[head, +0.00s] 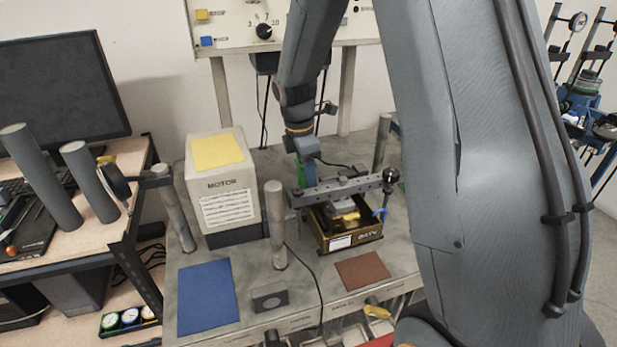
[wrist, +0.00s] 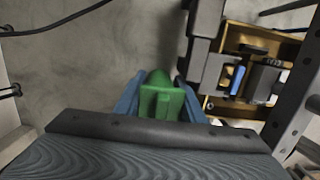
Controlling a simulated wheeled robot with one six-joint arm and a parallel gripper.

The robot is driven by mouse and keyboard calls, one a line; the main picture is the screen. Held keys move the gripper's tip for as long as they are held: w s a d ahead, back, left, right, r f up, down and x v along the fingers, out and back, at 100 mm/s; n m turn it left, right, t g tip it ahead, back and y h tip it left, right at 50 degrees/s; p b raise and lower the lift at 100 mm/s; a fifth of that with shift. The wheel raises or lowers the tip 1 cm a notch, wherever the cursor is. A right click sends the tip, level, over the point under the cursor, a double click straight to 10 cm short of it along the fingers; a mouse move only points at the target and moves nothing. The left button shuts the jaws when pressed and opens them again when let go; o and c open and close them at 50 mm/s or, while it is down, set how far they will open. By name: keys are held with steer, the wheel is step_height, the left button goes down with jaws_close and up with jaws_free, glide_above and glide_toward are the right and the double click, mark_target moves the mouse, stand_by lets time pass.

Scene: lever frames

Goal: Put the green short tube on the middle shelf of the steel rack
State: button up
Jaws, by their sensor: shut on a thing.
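My gripper (wrist: 160,88) is shut on the green short tube (wrist: 160,105), which sits between its two blue fingers in the wrist view. The tube's far end sticks out a little past the fingers. In the head view my gripper (head: 308,174) hangs over the grey bench, between the motor box and the gold tray. The tube is mostly hidden there. I cannot pick out the steel rack or its middle shelf with certainty in either view.
The white motor box (head: 222,178) stands left of my gripper. The gold tray (head: 352,243) is close on the right, with a dark bar (head: 345,188) across it. Upright posts (head: 275,225) rise from the bench. A blue mat (head: 207,297) lies in front.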

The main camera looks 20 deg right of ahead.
steer(key=shift+f, duration=0.15)
steer(key=o, duration=1)
steer(key=shift+f, duration=0.1)
